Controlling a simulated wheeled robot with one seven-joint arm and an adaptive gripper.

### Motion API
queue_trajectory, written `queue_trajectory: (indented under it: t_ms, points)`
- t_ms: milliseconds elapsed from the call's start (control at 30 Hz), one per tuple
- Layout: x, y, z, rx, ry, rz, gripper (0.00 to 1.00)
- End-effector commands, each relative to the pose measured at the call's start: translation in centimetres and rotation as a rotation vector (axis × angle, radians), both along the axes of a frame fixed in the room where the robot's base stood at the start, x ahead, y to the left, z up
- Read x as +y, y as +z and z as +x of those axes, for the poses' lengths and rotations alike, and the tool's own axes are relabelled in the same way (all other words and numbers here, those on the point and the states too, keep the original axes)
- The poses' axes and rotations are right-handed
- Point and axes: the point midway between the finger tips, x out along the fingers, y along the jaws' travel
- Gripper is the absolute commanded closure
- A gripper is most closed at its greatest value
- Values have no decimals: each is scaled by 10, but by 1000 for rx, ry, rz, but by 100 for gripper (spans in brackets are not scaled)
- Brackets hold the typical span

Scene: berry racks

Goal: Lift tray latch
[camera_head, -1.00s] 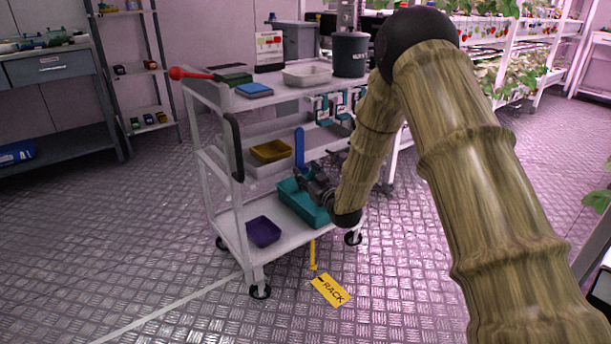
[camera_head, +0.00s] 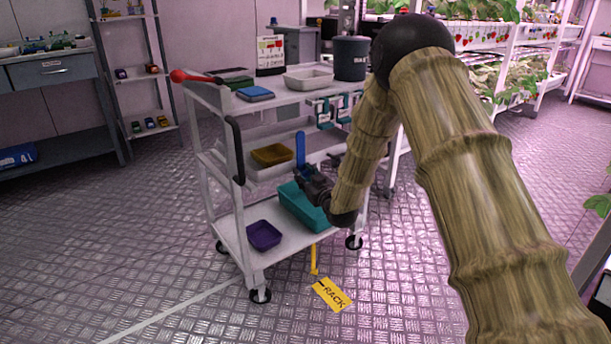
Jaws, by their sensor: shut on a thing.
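A blue upright piece (camera_head: 300,148), which looks like the tray latch, stands at the middle shelf level of the white cart, to the right of the yellow-brown tray (camera_head: 272,154). My gripper (camera_head: 302,171) is dark and small in this view. It reaches in from the right at the lower end of the blue piece and appears shut on it. The fingertips and the exact contact are too small to make out. A teal bin (camera_head: 302,207) sits on the bottom shelf below my gripper.
The white cart (camera_head: 228,222) carries a purple tray (camera_head: 263,236) on its bottom shelf and a pale tray (camera_head: 308,78) and dark bin (camera_head: 350,58) on top. Floor at front left is clear.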

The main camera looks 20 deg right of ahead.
Motion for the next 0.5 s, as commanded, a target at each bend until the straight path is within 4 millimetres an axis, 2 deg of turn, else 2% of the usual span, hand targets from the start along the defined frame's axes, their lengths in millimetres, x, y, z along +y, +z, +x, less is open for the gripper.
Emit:
queue_trajectory:
  t_ms: [33, 500]
  points:
    - [-5, 3, 1, -2, -8, 2, 100]
    - [-2, 3, 0, 9, -11, 34, 100]
